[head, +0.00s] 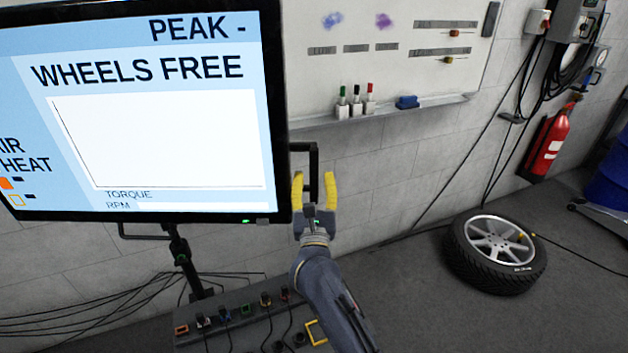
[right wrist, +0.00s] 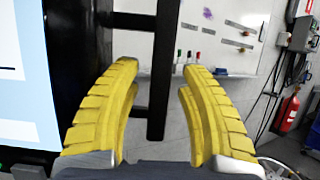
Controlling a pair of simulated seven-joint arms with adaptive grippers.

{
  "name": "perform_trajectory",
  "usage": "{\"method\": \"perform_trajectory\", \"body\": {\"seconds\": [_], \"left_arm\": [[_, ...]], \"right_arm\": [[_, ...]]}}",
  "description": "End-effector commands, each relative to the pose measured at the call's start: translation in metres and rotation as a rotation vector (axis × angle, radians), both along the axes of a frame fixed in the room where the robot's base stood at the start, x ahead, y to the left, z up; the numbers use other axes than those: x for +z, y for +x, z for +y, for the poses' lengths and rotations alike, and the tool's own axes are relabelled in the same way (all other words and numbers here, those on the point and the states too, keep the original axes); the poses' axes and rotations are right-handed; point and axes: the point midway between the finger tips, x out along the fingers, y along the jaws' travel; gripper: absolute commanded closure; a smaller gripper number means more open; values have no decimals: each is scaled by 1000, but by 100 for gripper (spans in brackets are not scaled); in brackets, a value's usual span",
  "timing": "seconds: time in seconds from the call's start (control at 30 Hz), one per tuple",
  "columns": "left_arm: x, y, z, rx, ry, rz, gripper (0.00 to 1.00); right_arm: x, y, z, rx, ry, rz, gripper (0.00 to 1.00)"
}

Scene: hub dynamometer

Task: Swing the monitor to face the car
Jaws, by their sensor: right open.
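The monitor (head: 150,110) fills the left of the head view, its lit screen reading "WHEELS FREE" and turned toward me. It stands on a dark post (head: 183,262). A black bar handle (head: 313,160) sticks out from its right edge. My right gripper (head: 315,188) is open, with yellow fingers pointing up at the handle. In the right wrist view the handle's upright bar (right wrist: 160,75) shows between and beyond the two fingers, with neither finger visibly touching it. The monitor's edge is left of the fingers. My left gripper and the car are not in view.
A box with plugs and cables (head: 240,318) sits below the monitor. A loose wheel (head: 494,250) lies on the floor at right. A fire extinguisher (head: 549,140) and a whiteboard (head: 390,50) with a marker ledge are on the wall. Floor between box and wheel looks clear.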

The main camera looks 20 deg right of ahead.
Motion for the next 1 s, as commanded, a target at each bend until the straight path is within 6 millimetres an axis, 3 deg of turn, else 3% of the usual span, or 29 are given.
{"method": "perform_trajectory", "body": {"seconds": [0.37, 0.73, 1.0], "left_arm": [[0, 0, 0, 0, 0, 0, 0], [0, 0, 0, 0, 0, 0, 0], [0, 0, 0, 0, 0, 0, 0]], "right_arm": [[1, 2, -1, 0, 0, 0, 57], [1, 2, -1, 0, 0, 0, 100], [1, 2, -1, -1, 0, 0, 100]]}}
